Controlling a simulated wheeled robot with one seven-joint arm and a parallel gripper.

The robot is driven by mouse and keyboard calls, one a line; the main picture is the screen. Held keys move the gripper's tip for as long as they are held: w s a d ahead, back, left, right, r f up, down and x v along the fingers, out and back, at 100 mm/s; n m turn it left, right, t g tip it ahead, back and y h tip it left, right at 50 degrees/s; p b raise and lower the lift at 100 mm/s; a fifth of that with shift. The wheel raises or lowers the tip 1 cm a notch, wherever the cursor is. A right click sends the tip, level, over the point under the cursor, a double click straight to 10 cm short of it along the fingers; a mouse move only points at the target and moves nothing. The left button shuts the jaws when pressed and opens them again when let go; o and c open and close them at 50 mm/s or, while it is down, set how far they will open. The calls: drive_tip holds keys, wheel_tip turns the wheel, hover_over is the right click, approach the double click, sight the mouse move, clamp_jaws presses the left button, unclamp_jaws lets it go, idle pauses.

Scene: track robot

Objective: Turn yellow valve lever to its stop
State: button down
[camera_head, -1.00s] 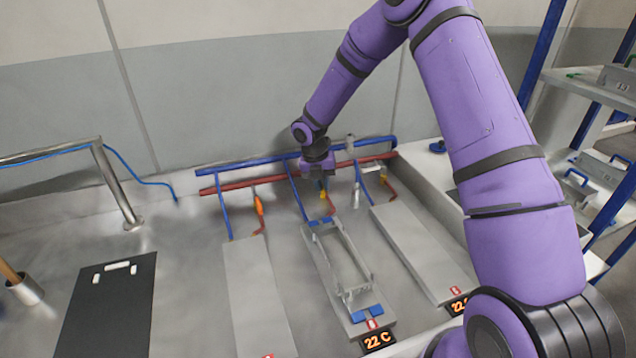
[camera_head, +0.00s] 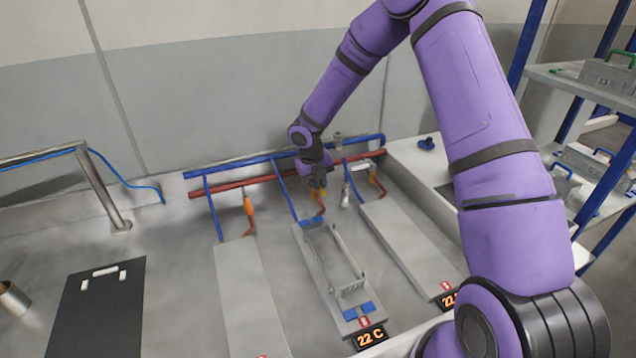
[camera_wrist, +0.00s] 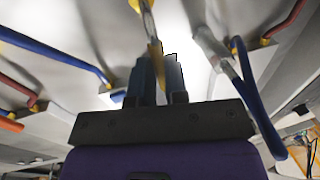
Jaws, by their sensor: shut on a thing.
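The yellow valve lever (camera_head: 318,190) is on the middle branch of the pipes, behind the middle grey plate. My gripper (camera_head: 316,184) reaches down to it from above and hides much of it. In the wrist view, my gripper's two fingers (camera_wrist: 158,72) are shut on the yellow lever (camera_wrist: 154,47), which shows between the fingertips. The lever's exact angle and its stop are too small or hidden to tell.
An orange lever (camera_head: 248,206) is on the left branch; a pale lever (camera_head: 346,190) stands close right of my gripper. Blue (camera_head: 225,166) and red (camera_head: 235,187) pipes run along the wall behind. A grey frame (camera_head: 338,262) stands on the middle plate.

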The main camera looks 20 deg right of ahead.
drive_tip(key=c, duration=1.1)
unclamp_jaws()
drive_tip(key=shift+r, duration=0.1)
drive_tip(key=r, duration=0.3)
drive_tip(key=a+r, duration=0.1)
drive_tip(key=r, duration=0.3)
drive_tip(key=a+r, duration=0.1)
drive_tip(key=r, duration=0.2)
drive_tip(key=shift+r, duration=0.25)
